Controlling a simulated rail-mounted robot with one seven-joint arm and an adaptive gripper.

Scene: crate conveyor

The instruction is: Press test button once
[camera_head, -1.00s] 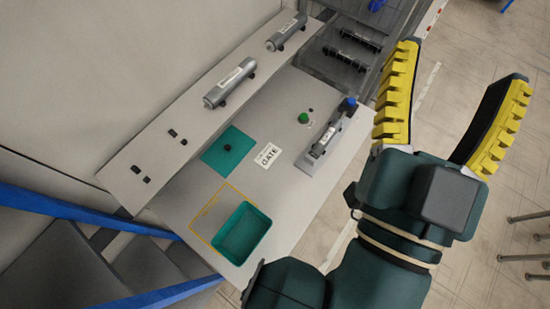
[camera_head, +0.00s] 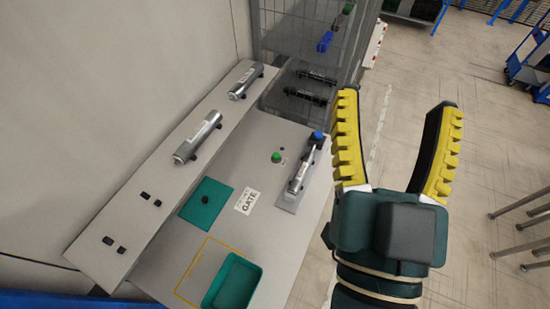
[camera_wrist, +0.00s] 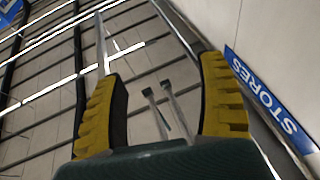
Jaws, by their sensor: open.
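A round green button (camera_head: 276,157) stands up from the grey bench top (camera_head: 240,156). A blue knob or button (camera_head: 318,135) is at the far end of a grey fixture that holds a silver cylinder (camera_head: 301,172). I cannot read which of them is marked as the test button. My gripper (camera_head: 400,105), with yellow ribbed fingers, is open and empty. In the picture it is right of the bench, apart from both buttons. The wrist view shows its spread fingers (camera_wrist: 165,105) with nothing between them; no button shows there.
A green pad with a black knob (camera_head: 206,203), a GATE label (camera_head: 246,201) and a green tray (camera_head: 233,283) are on the bench. Silver cylinders (camera_head: 198,138) lie on the raised back shelf. A wire cage (camera_head: 290,30) stands behind. Open floor (camera_head: 470,160) is at right.

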